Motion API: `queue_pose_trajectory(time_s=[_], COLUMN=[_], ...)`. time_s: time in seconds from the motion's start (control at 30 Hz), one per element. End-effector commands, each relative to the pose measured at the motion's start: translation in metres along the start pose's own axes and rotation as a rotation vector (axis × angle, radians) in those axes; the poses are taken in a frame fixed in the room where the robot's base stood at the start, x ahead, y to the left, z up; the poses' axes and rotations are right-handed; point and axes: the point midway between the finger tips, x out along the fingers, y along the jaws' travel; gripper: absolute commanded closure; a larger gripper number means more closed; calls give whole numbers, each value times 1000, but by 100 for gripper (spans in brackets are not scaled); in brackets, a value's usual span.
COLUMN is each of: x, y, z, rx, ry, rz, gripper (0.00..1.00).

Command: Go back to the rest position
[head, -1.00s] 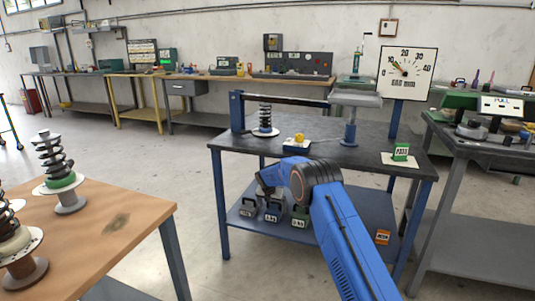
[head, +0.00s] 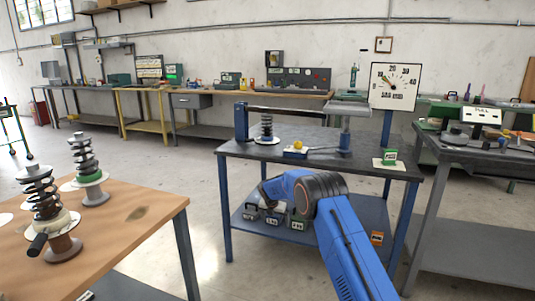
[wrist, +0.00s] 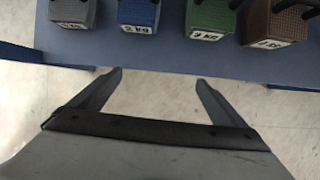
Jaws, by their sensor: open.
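My gripper (wrist: 150,92) is open and empty in the wrist view, its two dark fingers spread over the pale floor. Just beyond the fingertips is the edge of the blue lower shelf (wrist: 150,60). On that shelf stand several labelled weights: a grey one (wrist: 72,10), a blue one (wrist: 138,14), a green one (wrist: 208,18) and a brown one (wrist: 272,22). The fingers are apart from all of them.
A dial gauge (head: 395,86) stands behind. A wooden table (head: 130,225) with spring units is at left. Open floor lies between the tables.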

Motion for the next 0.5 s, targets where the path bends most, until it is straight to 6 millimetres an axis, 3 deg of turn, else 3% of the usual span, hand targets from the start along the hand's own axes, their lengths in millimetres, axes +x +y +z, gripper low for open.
queue_pose_trajectory(time_s=[0.27,0.5], x=[-36,-86], y=[-16,-41], z=[8,16], rx=[94,233], ry=[1,3], rz=[3,6], gripper=[4,4])
